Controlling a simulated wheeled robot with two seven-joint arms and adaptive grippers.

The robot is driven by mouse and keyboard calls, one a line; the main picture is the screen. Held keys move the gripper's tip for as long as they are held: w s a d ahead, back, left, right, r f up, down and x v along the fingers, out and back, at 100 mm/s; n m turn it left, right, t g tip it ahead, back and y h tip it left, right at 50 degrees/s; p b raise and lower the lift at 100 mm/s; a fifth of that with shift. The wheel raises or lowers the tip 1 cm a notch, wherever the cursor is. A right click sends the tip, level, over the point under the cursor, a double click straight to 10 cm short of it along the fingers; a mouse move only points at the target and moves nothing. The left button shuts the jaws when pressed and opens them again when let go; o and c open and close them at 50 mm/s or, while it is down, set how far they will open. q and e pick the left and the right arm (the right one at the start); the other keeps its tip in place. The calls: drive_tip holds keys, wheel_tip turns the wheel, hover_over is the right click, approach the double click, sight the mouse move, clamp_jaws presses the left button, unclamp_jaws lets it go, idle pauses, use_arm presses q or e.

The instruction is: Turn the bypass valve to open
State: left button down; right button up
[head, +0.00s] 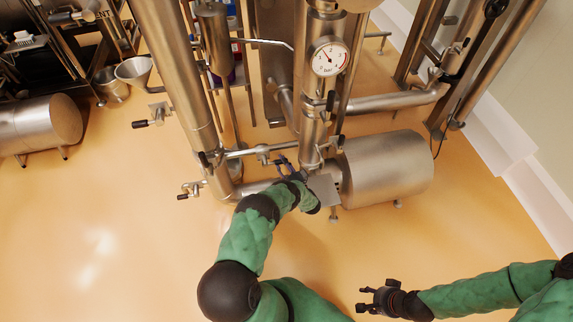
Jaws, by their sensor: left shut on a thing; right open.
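A thin horizontal pipe (240,152) with a small valve body (263,151) runs between two upright steel pipes. I take this to be the bypass valve; no label on it is readable. My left gripper (284,168) is at the right of this valve body, just below the pipe, shut on what looks like the valve handle. The fingers and wrist hide most of the handle, so its angle cannot be told. My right gripper (367,298) is open and empty, low over the floor at the bottom right.
A round dial gauge (329,58) sits on the upright pipe above. A steel motor-like cylinder (387,168) stands right of my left wrist. Other black-handled valves (147,123) stick out at left. The orange floor (110,230) is clear at lower left.

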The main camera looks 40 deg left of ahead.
use_arm(q)
drive_tip(key=shift+s+d+f+m, duration=0.2)
drive_tip(key=shift+f+m, duration=0.1)
drive_tip(key=shift+f, duration=0.3)
drive_tip(key=c, duration=0.8)
unclamp_jaws()
drive_tip(key=shift+c, duration=0.2)
drive_tip(key=shift+a+f, duration=0.1)
drive_tip(key=shift+w, duration=0.1)
drive_tip(key=shift+r, duration=0.25)
drive_tip(key=v, duration=1.2)
